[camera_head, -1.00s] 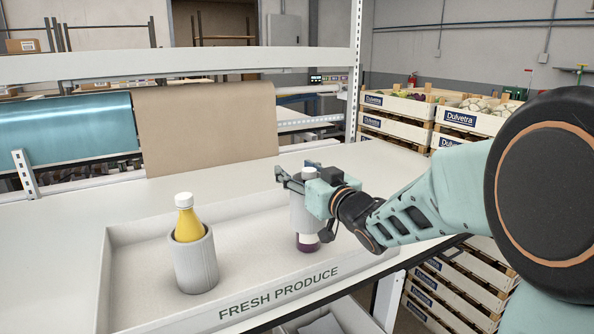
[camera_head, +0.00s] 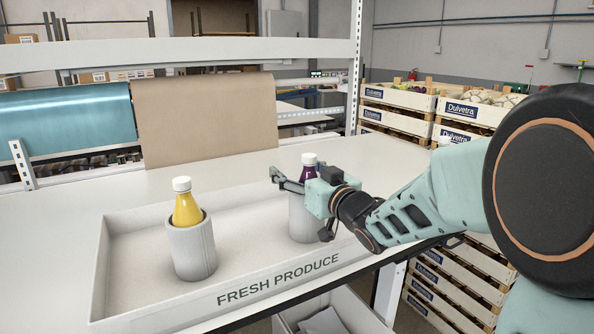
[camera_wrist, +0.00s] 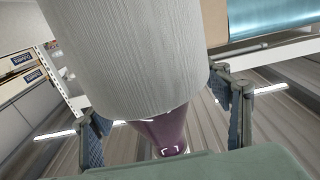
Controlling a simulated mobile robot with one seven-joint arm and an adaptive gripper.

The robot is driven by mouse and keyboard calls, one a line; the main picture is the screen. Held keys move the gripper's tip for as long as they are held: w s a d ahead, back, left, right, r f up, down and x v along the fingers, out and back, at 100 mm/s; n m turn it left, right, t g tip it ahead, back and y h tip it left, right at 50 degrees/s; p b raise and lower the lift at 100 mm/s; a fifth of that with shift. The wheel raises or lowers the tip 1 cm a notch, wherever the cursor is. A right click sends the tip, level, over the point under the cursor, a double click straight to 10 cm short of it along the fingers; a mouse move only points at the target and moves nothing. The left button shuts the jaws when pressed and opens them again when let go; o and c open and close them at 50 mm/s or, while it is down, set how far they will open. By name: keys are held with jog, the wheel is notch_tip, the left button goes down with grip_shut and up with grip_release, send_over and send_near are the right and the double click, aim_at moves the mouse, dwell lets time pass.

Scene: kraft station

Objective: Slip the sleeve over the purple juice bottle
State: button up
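The purple juice bottle (camera_head: 307,173) stands upright in the tray at the centre right. Its white cap and purple neck show above a light grey sleeve (camera_head: 301,219), which surrounds its body. The sleeve's lower edge appears to be at the tray floor. My gripper (camera_head: 288,179) is level with the sleeve's top and the bottle's neck. In the wrist view the sleeve (camera_wrist: 130,55) fills the upper middle and the purple bottle (camera_wrist: 165,132) shows from its end. The fingers (camera_wrist: 165,125) are spread on either side, with a gap visible at the right one.
A yellow bottle (camera_head: 186,211) stands in its own grey sleeve (camera_head: 192,250) at the tray's left. The white tray (camera_head: 280,285) reads FRESH PRODUCE. Brown paper (camera_head: 205,120) and a blue roll (camera_head: 65,125) are behind. Crates (camera_head: 455,112) stand at right.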

notch_tip(320, 180, up, 10)
dwell(0.7)
dwell(0.4)
